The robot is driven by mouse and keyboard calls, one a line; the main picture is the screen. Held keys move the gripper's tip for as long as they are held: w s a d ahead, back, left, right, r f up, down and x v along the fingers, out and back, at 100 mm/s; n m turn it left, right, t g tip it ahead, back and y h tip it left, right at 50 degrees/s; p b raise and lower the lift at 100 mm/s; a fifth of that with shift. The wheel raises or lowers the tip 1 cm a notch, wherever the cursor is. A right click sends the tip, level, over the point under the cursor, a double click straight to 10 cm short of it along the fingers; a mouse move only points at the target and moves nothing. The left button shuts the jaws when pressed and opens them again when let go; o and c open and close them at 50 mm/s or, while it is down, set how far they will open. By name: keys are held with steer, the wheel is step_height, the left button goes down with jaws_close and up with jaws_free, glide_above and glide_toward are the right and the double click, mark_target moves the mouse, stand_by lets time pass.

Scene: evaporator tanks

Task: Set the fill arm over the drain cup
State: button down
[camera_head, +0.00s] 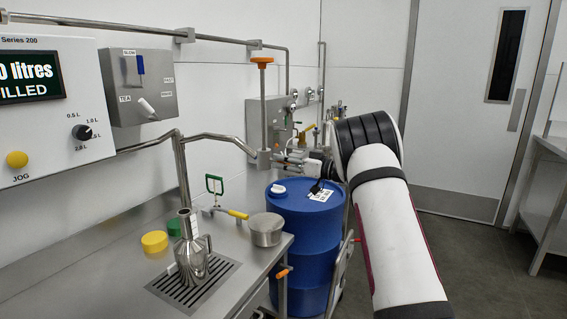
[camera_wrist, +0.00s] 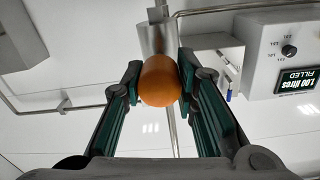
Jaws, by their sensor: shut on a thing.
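The fill arm (camera_head: 222,136) is a bent steel pipe swung out to the right from an upright pipe behind the counter. Its outer end is a block (camera_head: 264,160) with a tall rod and an orange top. My gripper (camera_head: 283,158) is at this outer end. In the wrist view my gripper (camera_wrist: 159,85) is closed around an orange rounded grip (camera_wrist: 160,82), with a finger on each side. A round steel vessel (camera_head: 267,232), seemingly the drain cup, stands at the counter's right edge, below the arm's end. A steel jug (camera_head: 192,250) stands on the slotted drain grate (camera_head: 222,272), left of the arm's end.
A blue drum (camera_head: 310,245) stands right of the counter (camera_head: 110,290). Yellow (camera_head: 154,241) and green (camera_head: 174,228) caps and a yellow-handled valve (camera_head: 237,214) are near the jug. The panel display (camera_wrist: 297,82) reads 1.00 litres filled. Open floor lies right.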

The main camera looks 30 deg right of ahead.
stand_by(0.3)
steer(key=c, duration=1.2)
jaws_free()
steer(key=shift+f, duration=0.1)
steer(key=shift+c, duration=0.2)
steer(key=v, duration=1.2)
